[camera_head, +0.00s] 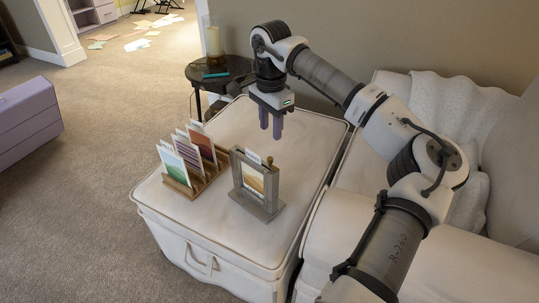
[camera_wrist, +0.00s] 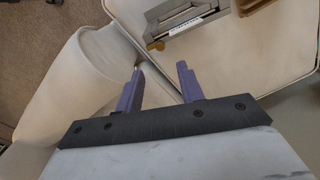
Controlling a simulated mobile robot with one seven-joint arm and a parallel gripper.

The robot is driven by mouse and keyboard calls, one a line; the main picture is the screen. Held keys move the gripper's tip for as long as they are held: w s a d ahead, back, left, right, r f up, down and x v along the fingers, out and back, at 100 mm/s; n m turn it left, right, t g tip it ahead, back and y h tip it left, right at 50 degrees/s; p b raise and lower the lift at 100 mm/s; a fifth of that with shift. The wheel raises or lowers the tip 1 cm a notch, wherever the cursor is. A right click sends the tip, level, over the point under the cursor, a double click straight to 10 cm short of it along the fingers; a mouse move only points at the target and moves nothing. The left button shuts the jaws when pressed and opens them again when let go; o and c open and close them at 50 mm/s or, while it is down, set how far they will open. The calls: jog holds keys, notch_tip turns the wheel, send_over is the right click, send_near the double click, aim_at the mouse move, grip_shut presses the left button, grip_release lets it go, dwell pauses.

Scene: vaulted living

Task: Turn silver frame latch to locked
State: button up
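A grey picture frame (camera_head: 238,172) stands upright on the cream ottoman (camera_head: 225,228), with an orange and yellow picture in it. A small brass-brown latch knob (camera_head: 269,160) sits at its top right; how far it is turned is too small to tell. The wrist view shows the frame (camera_wrist: 210,38) at the top and the round brass knob (camera_wrist: 157,45) at its near end. My gripper (camera_head: 271,130) points down above the ottoman, behind the frame and apart from it. Its two purple fingers (camera_wrist: 160,70) are spread with nothing between them.
A wooden card rack (camera_head: 200,184) with several coloured cards stands left of the frame. A dark round side table (camera_head: 218,72) holds a candle jar (camera_head: 213,42) behind the ottoman. A cream sofa (camera_head: 440,225) is at the right. The ottoman's front is clear.

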aim_at(270, 158)
notch_tip(270, 158, down, 10)
jog(key=shift+r+b, duration=0.1)
jog(key=shift+b, duration=0.2)
grip_shut()
